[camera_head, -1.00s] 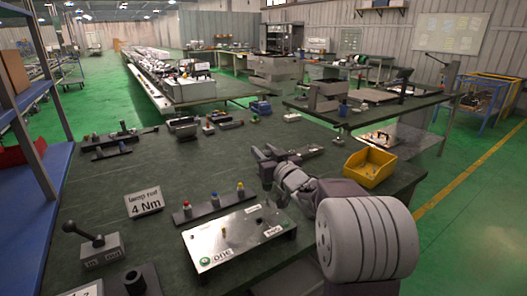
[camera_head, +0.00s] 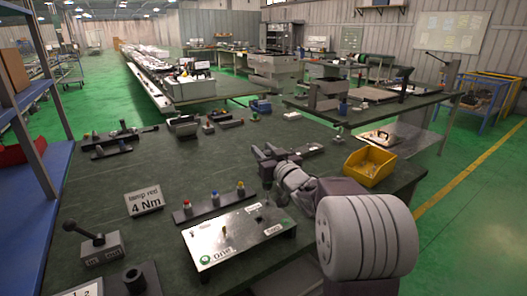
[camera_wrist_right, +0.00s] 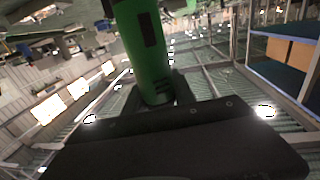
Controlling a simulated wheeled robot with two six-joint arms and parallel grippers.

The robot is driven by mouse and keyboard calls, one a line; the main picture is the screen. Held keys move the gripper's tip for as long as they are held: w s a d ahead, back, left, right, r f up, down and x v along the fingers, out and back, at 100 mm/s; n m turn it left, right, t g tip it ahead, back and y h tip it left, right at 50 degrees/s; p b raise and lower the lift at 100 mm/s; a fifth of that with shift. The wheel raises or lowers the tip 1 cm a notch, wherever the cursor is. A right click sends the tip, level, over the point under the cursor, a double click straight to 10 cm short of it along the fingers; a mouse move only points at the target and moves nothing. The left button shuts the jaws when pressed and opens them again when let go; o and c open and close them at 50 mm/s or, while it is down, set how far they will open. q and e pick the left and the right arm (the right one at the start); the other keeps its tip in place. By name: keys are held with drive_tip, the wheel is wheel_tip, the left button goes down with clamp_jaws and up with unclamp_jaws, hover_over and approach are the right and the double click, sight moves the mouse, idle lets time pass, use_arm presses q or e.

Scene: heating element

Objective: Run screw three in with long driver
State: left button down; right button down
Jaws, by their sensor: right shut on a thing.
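The metal plate (camera_head: 240,236) lies on the near part of the dark bench, with a label reading "one" and a few small fittings on top. My right gripper (camera_head: 268,176) is above and behind the plate's far right edge. In the right wrist view it is shut on a thick green cylinder with a dark patch, which looks like the handle of the long driver (camera_wrist_right: 146,45). The driver's tip is hidden in the wrist view, and I cannot tell whether it touches a screw. Screw three cannot be told apart. My left gripper is out of view.
A rack (camera_head: 213,208) with red, blue and yellow-topped pieces stands behind the plate. A "4 Nm" sign (camera_head: 144,201) and a lever box (camera_head: 98,245) are to the left. A yellow bin (camera_head: 370,167) sits at the right edge.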

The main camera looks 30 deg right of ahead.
drive_tip(key=shift+f+b, duration=0.45)
drive_tip(key=shift+f, duration=0.25)
idle(1.1)
wheel_tip(320, 180, up, 5)
drive_tip(key=p, duration=0.4)
drive_tip(key=shift+r+p, duration=0.1)
drive_tip(key=shift+p, duration=0.2)
idle(0.3)
